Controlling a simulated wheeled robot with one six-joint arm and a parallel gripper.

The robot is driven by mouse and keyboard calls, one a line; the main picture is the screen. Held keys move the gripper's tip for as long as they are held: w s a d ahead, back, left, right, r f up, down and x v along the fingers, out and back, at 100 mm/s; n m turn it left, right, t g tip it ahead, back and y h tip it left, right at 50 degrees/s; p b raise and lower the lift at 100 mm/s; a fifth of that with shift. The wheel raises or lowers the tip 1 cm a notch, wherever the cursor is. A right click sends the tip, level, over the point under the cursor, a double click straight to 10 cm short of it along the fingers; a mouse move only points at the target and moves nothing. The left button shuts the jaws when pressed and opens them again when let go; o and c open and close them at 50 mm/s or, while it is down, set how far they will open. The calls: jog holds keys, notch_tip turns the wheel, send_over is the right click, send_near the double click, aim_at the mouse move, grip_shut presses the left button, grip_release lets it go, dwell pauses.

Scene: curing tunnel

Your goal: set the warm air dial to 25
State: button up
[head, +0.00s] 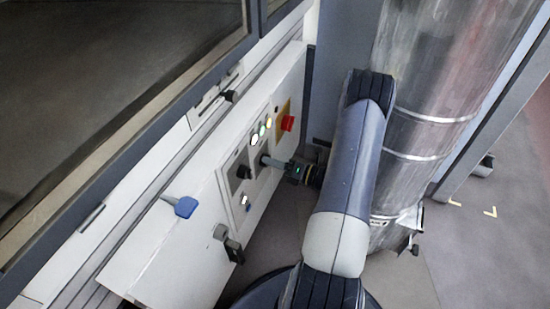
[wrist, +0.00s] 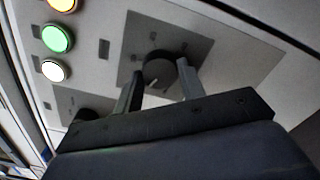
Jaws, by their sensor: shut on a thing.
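The dial (wrist: 159,70) is a dark round knob with a pale pointer line, set on a grey square plate (wrist: 140,38) with small markings around it. The markings are too small and blurred to read. My gripper (wrist: 160,84) is shut on the dial, with one finger on each side of it. The pointer line points toward the lower left in the wrist view. In the head view my gripper (head: 268,161) reaches the white control panel from the right, and the dial is hidden behind it.
A second dark knob (head: 243,172) sits beside my gripper on the panel. Lit buttons (wrist: 57,38) and a red stop button (head: 288,123) are close by. A blue-handled lever (head: 185,207) sticks out at left. A large metal duct (head: 440,100) stands behind my arm.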

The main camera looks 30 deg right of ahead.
jog(key=shift+s+a+m, duration=0.1)
jog(key=shift+a+m, duration=0.15)
jog(key=shift+m, duration=0.15)
jog(key=o, duration=0.6)
jog(key=shift+c, duration=0.2)
jog(key=o, duration=0.4)
jog(key=shift+a, duration=0.25)
jog(key=shift+o, duration=0.2)
jog(key=shift+s+d, duration=0.1)
jog(key=p+v, duration=0.1)
jog(key=v, duration=0.9)
jog(key=shift+d, duration=0.35)
